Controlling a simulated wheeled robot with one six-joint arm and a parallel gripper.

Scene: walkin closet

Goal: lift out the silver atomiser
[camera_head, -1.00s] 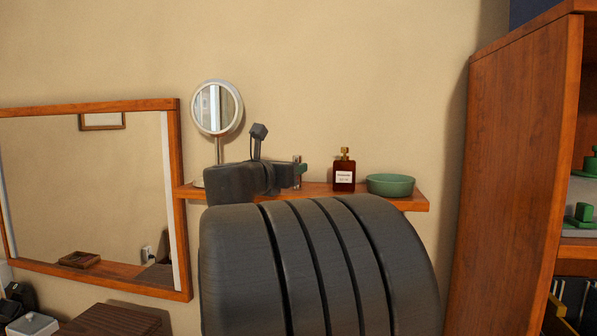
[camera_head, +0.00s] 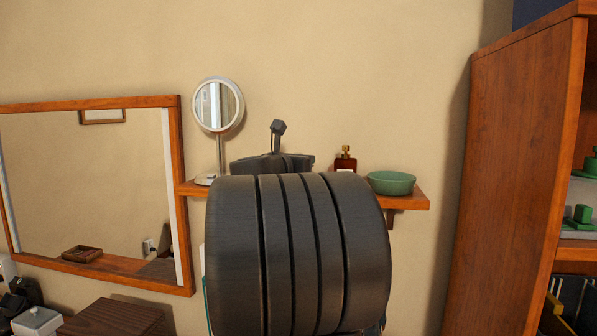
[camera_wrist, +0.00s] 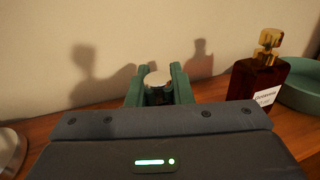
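The silver atomiser shows in the wrist view as a round silver cap (camera_wrist: 157,79) over a dark body. It stands between the two green fingers of my gripper (camera_wrist: 160,90), one on each side. The cap nearly fills the gap; whether the fingers press on it or leave a small space, I cannot tell. Its base is hidden behind my gripper's body. In the head view my arm hides the atomiser and the fingers.
On the wooden shelf (camera_head: 412,201), a dark red perfume bottle (camera_head: 346,163) with a gold top and a green bowl (camera_head: 391,183) stand to the right. A round mirror (camera_head: 218,105) on a stand is at the left. The wall is close behind. A tall cabinet (camera_head: 520,170) rises at the far right.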

